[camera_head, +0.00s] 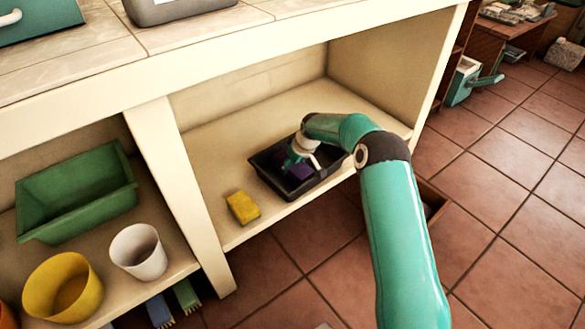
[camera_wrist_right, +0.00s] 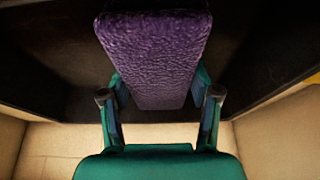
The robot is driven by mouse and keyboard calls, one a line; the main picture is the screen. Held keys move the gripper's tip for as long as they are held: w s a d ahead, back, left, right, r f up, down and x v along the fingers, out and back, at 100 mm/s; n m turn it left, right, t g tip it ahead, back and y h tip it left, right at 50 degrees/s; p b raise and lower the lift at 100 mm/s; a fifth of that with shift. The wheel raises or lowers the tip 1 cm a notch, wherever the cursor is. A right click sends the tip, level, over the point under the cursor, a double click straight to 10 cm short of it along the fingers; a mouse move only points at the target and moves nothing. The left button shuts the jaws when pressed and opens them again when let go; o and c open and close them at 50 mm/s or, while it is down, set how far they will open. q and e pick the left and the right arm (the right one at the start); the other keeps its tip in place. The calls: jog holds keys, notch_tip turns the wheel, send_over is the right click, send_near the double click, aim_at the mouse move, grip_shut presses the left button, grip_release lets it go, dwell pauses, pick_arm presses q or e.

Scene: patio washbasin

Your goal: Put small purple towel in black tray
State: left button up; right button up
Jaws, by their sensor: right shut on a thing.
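The small purple towel (camera_head: 300,170) shows as a dark purple patch inside the black tray (camera_head: 262,173) on the shelf in the head view. In the right wrist view the purple towel (camera_wrist_right: 155,60) fills the upper middle, with the black tray (camera_wrist_right: 262,45) around and behind it. My right gripper (camera_head: 297,160) reaches down into the tray and is shut on the towel. Its fingers (camera_wrist_right: 160,100) stand on both sides of the towel in the wrist view. Whether the towel touches the tray floor I cannot tell. My left gripper is not in view.
A yellow sponge (camera_head: 243,207) lies left of the tray near the shelf's front edge. A divider (camera_head: 178,180) separates this shelf from a green tub (camera_head: 75,195), a white cup (camera_head: 138,250) and a yellow cup (camera_head: 62,287). The shelf behind the tray is clear.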

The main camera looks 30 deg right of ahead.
jog(key=o, duration=1.4)
jog(key=shift+o, duration=0.2)
jog(key=p+v, duration=0.4)
jog(key=v, duration=0.8)
jog(key=shift+s, duration=0.1)
